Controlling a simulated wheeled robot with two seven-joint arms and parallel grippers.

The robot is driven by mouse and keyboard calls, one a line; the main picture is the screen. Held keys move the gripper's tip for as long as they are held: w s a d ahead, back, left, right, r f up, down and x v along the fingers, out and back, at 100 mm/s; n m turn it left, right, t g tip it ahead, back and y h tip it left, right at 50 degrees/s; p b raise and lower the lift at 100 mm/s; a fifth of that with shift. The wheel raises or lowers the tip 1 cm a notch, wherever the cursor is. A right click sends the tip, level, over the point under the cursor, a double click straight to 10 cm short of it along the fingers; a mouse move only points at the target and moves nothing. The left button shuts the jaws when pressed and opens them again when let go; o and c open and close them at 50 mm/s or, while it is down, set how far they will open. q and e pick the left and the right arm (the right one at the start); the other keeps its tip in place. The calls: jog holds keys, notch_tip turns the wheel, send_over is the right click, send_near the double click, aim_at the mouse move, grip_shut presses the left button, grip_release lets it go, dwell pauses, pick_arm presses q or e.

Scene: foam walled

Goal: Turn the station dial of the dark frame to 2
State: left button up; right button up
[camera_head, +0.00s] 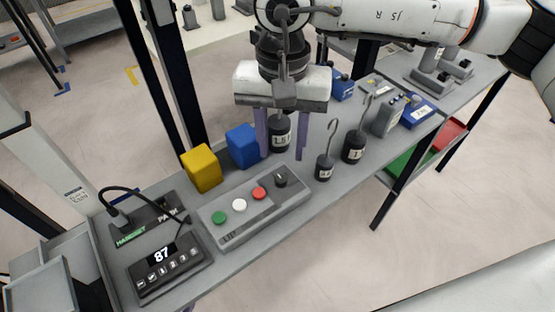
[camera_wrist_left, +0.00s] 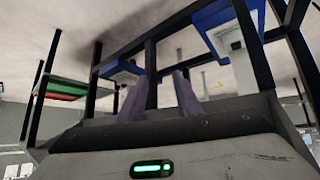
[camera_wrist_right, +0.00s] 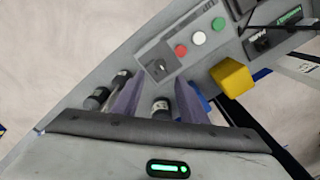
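A black dial knob (camera_head: 281,177) sits at the right end of a grey button box (camera_head: 253,208) on the bench; its markings are too small to read. The dial also shows in the right wrist view (camera_wrist_right: 158,68), with a pale pointer mark. My right gripper (camera_head: 282,150) points down above the bench, behind the box, fingers apart and empty. A black weight (camera_head: 280,133) shows between its fingers from the head, apparently not gripped. My left gripper (camera_wrist_left: 160,85) shows only in its own wrist view, fingers apart with nothing between them. Dark upright posts (camera_head: 165,70) rise behind the bench.
A yellow block (camera_head: 201,168) and a blue block (camera_head: 243,146) stand behind the button box. Two hooked black weights (camera_head: 324,168) (camera_head: 354,147) stand to its right. A keypad showing 87 (camera_head: 170,270) and a cabled handset panel (camera_head: 140,225) lie to its left.

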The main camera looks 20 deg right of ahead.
aim_at(281, 178)
notch_tip(281, 178, down, 8)
jog(key=shift+s+f, duration=0.1)
jog(key=shift+s, duration=0.05)
grip_shut()
dwell(0.3)
